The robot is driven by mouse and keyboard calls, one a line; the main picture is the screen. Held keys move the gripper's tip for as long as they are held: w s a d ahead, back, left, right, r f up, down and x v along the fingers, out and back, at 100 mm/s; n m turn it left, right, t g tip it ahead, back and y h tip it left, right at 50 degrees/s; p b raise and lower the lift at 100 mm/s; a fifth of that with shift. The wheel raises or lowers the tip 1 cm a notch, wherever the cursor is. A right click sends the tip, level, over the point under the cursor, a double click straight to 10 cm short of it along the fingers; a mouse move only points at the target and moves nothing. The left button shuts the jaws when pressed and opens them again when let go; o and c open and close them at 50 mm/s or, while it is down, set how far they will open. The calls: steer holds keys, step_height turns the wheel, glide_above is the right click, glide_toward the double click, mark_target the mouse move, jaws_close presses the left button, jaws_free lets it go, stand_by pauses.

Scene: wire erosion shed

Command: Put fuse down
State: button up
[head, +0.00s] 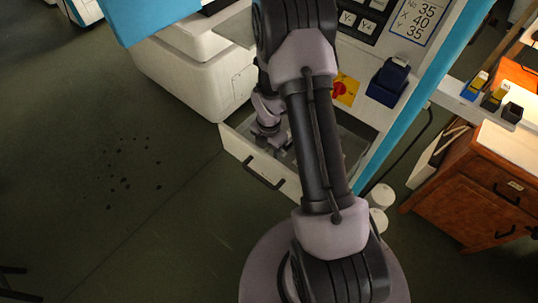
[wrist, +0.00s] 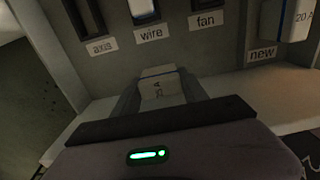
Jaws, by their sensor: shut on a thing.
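My gripper (wrist: 161,84) is shut on a white fuse (wrist: 159,92) with a thin blue line and a sideways rating mark ending in A; the number is hard to read. In the head view my gripper (head: 270,138) is low over an open drawer (head: 250,160) in the machine's front; the fuse cannot be made out there. Ahead of the held fuse, the wrist view shows bays labelled axis (wrist: 102,47), wire (wrist: 148,35) and fan (wrist: 206,20). A white piece (wrist: 143,8) sits at the wire bay. Whether the held fuse touches the floor beneath is unclear.
At the right of the wrist view, a white fuse marked 20 A (wrist: 298,18) stands by the label new (wrist: 262,54). A pale ledge (wrist: 255,92) runs below the labels. In the head view, a wooden cabinet (head: 470,195) stands to the right.

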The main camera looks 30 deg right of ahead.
steer(key=shift+f+b, duration=0.3)
steer(key=shift+f, duration=0.25)
steer(key=o, duration=1.4)
steer(key=shift+r, duration=0.1)
